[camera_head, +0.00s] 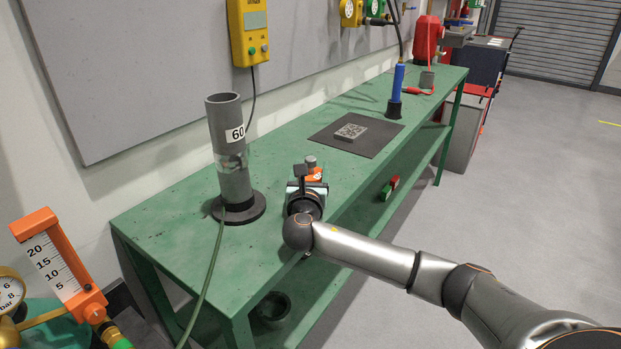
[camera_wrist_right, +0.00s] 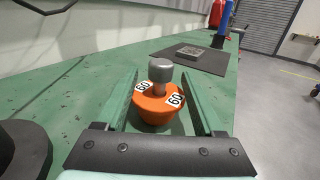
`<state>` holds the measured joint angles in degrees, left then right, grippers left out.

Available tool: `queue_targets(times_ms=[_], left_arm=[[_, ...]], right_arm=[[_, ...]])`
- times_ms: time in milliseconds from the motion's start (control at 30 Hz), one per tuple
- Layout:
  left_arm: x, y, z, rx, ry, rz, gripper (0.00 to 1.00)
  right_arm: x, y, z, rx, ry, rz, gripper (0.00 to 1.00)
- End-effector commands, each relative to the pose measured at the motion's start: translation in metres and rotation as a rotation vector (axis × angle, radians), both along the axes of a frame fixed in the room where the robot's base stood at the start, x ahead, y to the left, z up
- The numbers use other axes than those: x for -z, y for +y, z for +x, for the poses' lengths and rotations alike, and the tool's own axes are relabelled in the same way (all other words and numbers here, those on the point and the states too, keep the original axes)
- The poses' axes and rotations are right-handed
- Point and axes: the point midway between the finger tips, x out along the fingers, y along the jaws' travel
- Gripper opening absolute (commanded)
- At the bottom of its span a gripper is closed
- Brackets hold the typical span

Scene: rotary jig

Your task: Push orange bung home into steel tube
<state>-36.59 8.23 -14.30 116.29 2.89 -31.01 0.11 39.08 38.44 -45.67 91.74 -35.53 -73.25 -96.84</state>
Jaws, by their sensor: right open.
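The orange bung (camera_wrist_right: 158,104) stands on the green bench with its grey knob (camera_wrist_right: 160,72) up and "60" labels on its top. In the head view the bung (camera_head: 315,174) is partly hidden behind my right gripper (camera_head: 310,180). My right gripper is open, with its two green fingers (camera_wrist_right: 162,108) on either side of the bung and apart from it. The grey steel tube (camera_head: 222,122), labelled "60", stands upright on a dark round base (camera_head: 258,207) left of my gripper. It has a clear section midway and an open top. My left gripper is out of view.
A dark mat (camera_head: 335,146) with a patterned grey block (camera_head: 350,132) lies farther along the bench (camera_head: 175,212). A blue cylinder (camera_head: 397,82) stands behind it. A green hose (camera_head: 212,268) hangs from the tube's base over the bench front.

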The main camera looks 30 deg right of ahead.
Motion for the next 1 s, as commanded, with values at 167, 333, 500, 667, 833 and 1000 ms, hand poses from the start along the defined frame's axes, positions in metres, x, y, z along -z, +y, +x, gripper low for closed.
queue_targets(times_ms=[167, 333, 500, 667, 833, 1000], left_arm=[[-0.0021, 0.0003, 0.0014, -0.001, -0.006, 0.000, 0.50], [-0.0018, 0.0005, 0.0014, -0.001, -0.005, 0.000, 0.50], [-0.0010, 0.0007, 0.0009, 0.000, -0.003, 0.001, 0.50], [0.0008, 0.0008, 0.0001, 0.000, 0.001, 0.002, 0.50], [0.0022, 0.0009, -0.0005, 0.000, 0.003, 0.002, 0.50], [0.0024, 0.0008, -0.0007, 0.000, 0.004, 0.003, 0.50]], right_arm=[[-0.0003, -0.0027, 0.0039, -0.001, 0.000, 0.001, 0.70], [-0.0002, -0.0025, 0.0035, -0.001, 0.000, 0.001, 0.64], [-0.0001, -0.0023, 0.0034, -0.001, 0.001, 0.001, 0.45], [-0.0001, -0.0023, 0.0034, -0.001, 0.001, 0.001, 0.27], [0.0000, -0.0024, 0.0032, 0.000, 0.001, 0.001, 0.08], [0.0001, -0.0024, 0.0032, 0.000, 0.001, 0.001, 0.00]])
